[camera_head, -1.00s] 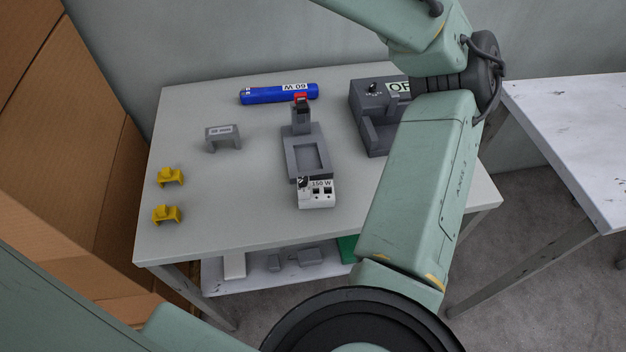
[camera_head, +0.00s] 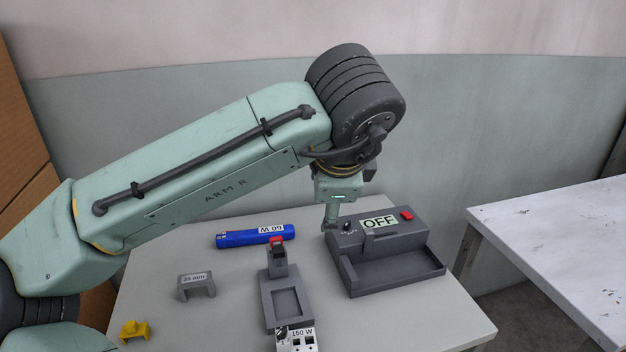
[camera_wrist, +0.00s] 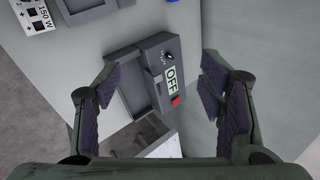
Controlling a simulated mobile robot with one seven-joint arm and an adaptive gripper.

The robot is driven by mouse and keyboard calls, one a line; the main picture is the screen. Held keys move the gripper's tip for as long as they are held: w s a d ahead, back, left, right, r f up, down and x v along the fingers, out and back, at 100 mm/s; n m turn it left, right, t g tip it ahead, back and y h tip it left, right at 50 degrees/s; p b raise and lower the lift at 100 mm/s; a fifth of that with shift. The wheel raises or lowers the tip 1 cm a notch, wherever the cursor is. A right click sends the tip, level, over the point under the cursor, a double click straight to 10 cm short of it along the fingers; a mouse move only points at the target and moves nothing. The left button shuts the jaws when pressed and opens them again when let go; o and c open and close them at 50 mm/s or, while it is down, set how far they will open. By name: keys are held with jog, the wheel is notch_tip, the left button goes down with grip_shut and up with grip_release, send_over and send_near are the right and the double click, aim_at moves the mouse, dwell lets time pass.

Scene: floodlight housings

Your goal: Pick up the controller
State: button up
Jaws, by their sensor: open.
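No part is labelled as a controller, so I cannot tell which one it is. A dark grey box (camera_head: 350,242) has an OFF label, a knob, a red button and a tray-like front. It also shows in the wrist view (camera_wrist: 153,57), between and beyond the fingers. A white 150 W unit (camera_head: 297,341) with a black knob sits at the front end of a grey housing (camera_head: 268,308). It shows at the wrist view's upper left (camera_wrist: 42,18). My gripper (camera_head: 331,216) is open and empty above the grey box's back left part; its fingers (camera_wrist: 160,82) spread wide.
A blue 60 W bar (camera_head: 240,238), a grey 36 mm bracket (camera_head: 196,287) and a yellow clip (camera_head: 134,331) lie on the left of the table (camera_head: 225,330). A white table (camera_head: 560,240) stands to the right. A wall is close behind.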

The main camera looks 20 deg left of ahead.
jog(key=s+a+f+g+h, duration=0.1)
jog(key=s+f+g, duration=0.1)
jog(key=s+f, duration=0.1)
jog(key=s+a+f+n+g, duration=0.1)
jog(key=s+f+g, duration=0.1)
jog(key=s+f, duration=0.2)
jog(key=s+a+f+g+h, duration=0.1)
jog(key=s+a+f+g, duration=0.1)
jog(key=s+f, duration=0.1)
jog(key=shift+s+f+h, duration=0.3)
jog(key=shift+s+f, duration=0.05)
jog(key=shift+f, duration=0.2)
send_over(288, 336)
jog(key=f, duration=0.2)
jog(key=a+f, duration=0.1)
jog(key=f, duration=0.1)
jog(key=shift+f, duration=0.4)
jog(key=shift+w+d+f+p, duration=0.1)
jog(key=shift+d+f+p, duration=0.05)
jog(key=shift+f, duration=0.85)
jog(key=shift+s+d+f+p, duration=0.1)
jog(key=shift+d+f+p, duration=0.1)
jog(key=shift+f, duration=0.85)
jog(key=shift+w+d+f+p, duration=0.1)
jog(key=shift+d+f, duration=0.05)
jog(key=shift+f, duration=0.85)
jog(key=shift+c, duration=0.3)
grip_shut()
